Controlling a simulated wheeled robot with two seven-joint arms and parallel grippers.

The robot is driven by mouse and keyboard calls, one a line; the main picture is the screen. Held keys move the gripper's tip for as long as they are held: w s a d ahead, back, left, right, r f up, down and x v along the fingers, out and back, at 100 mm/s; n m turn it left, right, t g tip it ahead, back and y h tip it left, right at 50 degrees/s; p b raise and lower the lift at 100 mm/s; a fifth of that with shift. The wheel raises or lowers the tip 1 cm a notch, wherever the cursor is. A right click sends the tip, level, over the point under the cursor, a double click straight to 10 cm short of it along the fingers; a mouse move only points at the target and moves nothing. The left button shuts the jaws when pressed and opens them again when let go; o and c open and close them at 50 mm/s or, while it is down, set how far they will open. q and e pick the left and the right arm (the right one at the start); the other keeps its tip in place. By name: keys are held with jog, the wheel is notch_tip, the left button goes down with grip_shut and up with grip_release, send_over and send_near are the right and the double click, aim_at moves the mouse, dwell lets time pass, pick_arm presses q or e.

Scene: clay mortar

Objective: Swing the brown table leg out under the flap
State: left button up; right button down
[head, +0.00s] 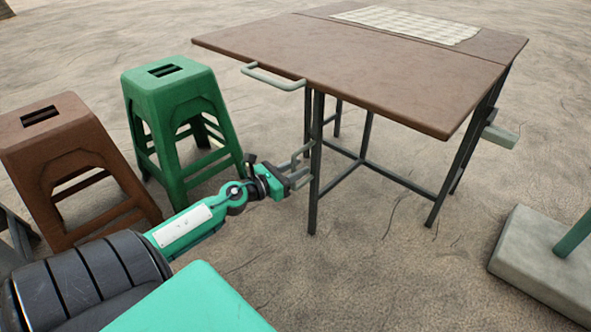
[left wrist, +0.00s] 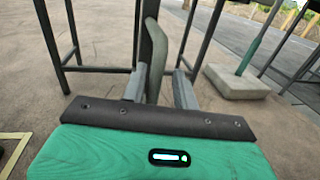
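The brown table (head: 400,80) has a flat top and dark grey legs. Its flap (head: 270,48) lies level with the rest, with a pale handle (head: 272,80) on its edge. A dark leg (head: 315,165) stands upright near that edge and carries a pale grip (head: 300,152). My left gripper (head: 298,180) is beside this leg at the grip's height. In the left wrist view, the pale grip (left wrist: 154,50) stands between the spread fingers (left wrist: 160,92); a gap shows on its right, and I cannot tell whether it touches the left finger. My right gripper is out of view.
A green stool (head: 170,85) and a brown stool (head: 60,150) stand left of the table, close to my left arm. A concrete block with a green post (head: 540,250) is at the right. A checkered cloth (head: 405,22) lies on the tabletop. The front floor is open.

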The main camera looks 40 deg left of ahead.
pick_arm(q)
jog(key=p+v, duration=0.2)
jog(key=v, duration=1.2)
jog(key=shift+d, duration=0.1)
dwell(0.4)
